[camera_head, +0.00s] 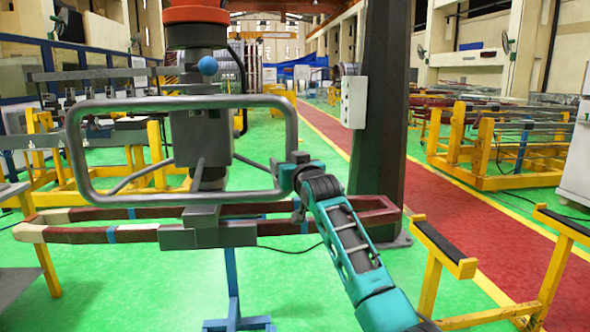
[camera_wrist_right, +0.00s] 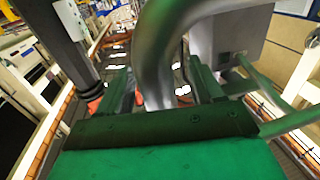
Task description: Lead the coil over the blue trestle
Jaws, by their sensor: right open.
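The coil (camera_head: 118,235) is a long dark red loop with blue bands and pale left ends. It hangs level in a grey clamp (camera_head: 208,235) below a grey tubular handle (camera_head: 68,140). The blue trestle (camera_head: 233,285) shows as a post and foot under the coil; its top is hidden behind the clamp and coil. My right gripper (camera_head: 293,172) is at the handle's right side. In the right wrist view its open fingers (camera_wrist_right: 160,88) stand on either side of the handle tube (camera_wrist_right: 158,50). I cannot tell whether they touch it. My left gripper is not in view.
A yellow trestle (camera_head: 432,280) with black pads stands at the right front. A dark column (camera_head: 382,100) rises behind the coil's right end. Yellow racks (camera_head: 470,160) stand at the far right. Green floor (camera_head: 130,290) is clear at the front left.

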